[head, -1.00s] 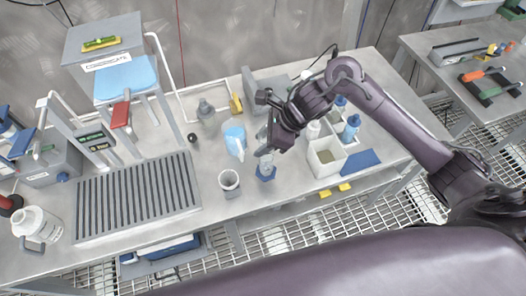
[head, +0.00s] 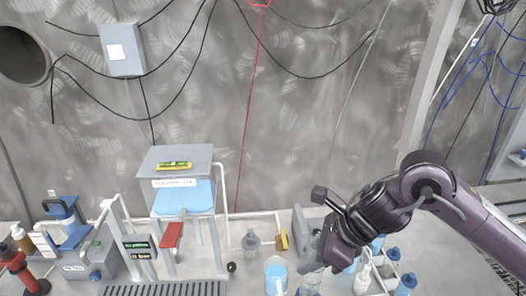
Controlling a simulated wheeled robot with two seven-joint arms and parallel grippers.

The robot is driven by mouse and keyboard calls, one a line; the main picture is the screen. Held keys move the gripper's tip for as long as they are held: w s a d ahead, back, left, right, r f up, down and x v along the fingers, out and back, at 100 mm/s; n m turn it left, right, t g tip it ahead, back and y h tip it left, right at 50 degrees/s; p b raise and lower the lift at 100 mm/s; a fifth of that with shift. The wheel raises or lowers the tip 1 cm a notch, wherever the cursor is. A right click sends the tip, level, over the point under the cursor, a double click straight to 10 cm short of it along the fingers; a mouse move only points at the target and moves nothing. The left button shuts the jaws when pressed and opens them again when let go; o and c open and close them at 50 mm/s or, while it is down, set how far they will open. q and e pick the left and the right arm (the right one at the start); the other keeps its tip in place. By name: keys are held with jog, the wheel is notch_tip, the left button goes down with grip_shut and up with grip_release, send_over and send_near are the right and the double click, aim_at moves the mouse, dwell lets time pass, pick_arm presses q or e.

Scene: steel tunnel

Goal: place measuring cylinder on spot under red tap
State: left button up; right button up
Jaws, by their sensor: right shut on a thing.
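My right gripper (head: 314,262) comes in from the right and is shut on the clear measuring cylinder (head: 311,284). The cylinder is partly hidden by the fingers and cut by the bottom edge, so I cannot tell whether it touches the bench. The red tap (head: 172,236) is to the left, at the front of the grey tank (head: 175,165) with a blue panel. Below the tap, only the back strip of the slotted grate (head: 165,290) shows; no marked spot is visible. My left gripper is not in view.
A beaker of blue liquid (head: 276,275) stands just left of the cylinder. A grey-capped flask (head: 251,243) stands behind it. Bottles (head: 405,284) are to the right of my gripper. A display stand (head: 139,247) and a red tool (head: 22,272) are at the left.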

jog(key=s+a+f+m+t+h+b, duration=0.1)
jog(key=s+a+f+m+h+b, duration=0.25)
jog(key=m, duration=0.65)
jog(key=s+f+m+t+h, duration=0.25)
jog(key=f+m+h, duration=0.35)
jog(key=m, duration=0.5)
jog(key=d+m+g+y+b, duration=0.1)
jog(key=d+m+g, duration=0.2)
jog(key=m, duration=0.6)
jog(key=s+d+f+m+g+y+b, duration=0.1)
jog(key=d+m+g, duration=0.2)
jog(key=m, duration=0.6)
jog(key=d+f+m+g+y, duration=0.1)
jog(key=d+m+g, duration=0.3)
jog(key=m, duration=0.6)
jog(key=shift+s+f+g+b, duration=0.2)
jog(key=shift+g+b, duration=0.2)
jog(key=shift+g, duration=0.95)
jog(key=shift+d+y, duration=0.1)
jog(key=shift+y, duration=0.15)
